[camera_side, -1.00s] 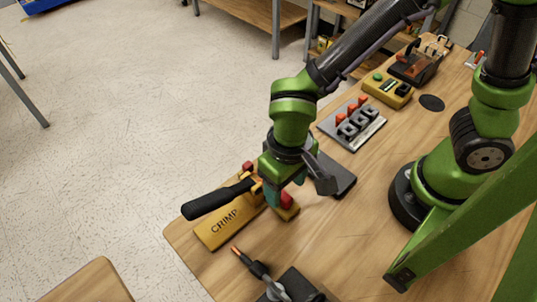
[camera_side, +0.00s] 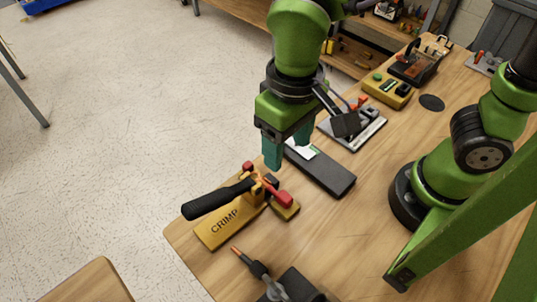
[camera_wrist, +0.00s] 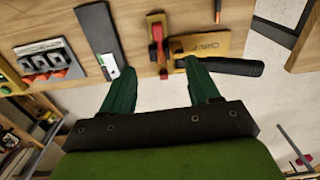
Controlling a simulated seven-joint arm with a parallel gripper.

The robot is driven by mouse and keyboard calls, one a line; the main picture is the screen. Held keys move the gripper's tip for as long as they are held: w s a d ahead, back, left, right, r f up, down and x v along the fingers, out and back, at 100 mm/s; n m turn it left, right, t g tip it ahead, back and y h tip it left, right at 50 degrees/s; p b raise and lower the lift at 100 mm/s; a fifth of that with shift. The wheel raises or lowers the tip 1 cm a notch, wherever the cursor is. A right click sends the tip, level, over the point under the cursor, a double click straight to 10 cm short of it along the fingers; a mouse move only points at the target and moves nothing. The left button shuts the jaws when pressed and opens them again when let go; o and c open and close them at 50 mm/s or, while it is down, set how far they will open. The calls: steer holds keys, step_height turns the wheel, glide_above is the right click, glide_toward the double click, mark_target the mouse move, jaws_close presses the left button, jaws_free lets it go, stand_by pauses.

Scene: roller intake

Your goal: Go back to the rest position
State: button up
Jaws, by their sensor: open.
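My gripper (camera_side: 287,150) is open and empty, raised above the bench near the yellow crimp tool. In the wrist view, its two teal fingers (camera_wrist: 161,95) stand apart with nothing between them. The crimp tool (camera_side: 225,225) is a yellow block lettered CRIMP with a black handle and red parts, near the bench's left edge. It also shows in the wrist view (camera_wrist: 205,42). A flat dark bar (camera_side: 325,172) with a white and green label lies behind my gripper, partly hidden by it in the side view.
A grey plate with red-tipped switches (camera_side: 355,130), a yellow box with a green button (camera_side: 387,90) and a dark machine (camera_side: 415,65) line the bench's far side. A tool on a dark base (camera_side: 290,287) stands at the front. Bare wood (camera_side: 350,225) lies in the middle.

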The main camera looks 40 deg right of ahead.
steer(key=w+d+r+m+t+y, duration=0.1)
steer(key=d+r+m+t, duration=0.1)
steer(key=d, duration=0.8)
steer(key=w+d+r+m+t, duration=0.1)
steer(key=d+r+t, duration=0.3)
steer(key=d, duration=0.6)
steer(key=shift+r+m+t+y, duration=0.15)
steer(key=shift+m+t+y, duration=0.3)
steer(key=shift+m, duration=0.35)
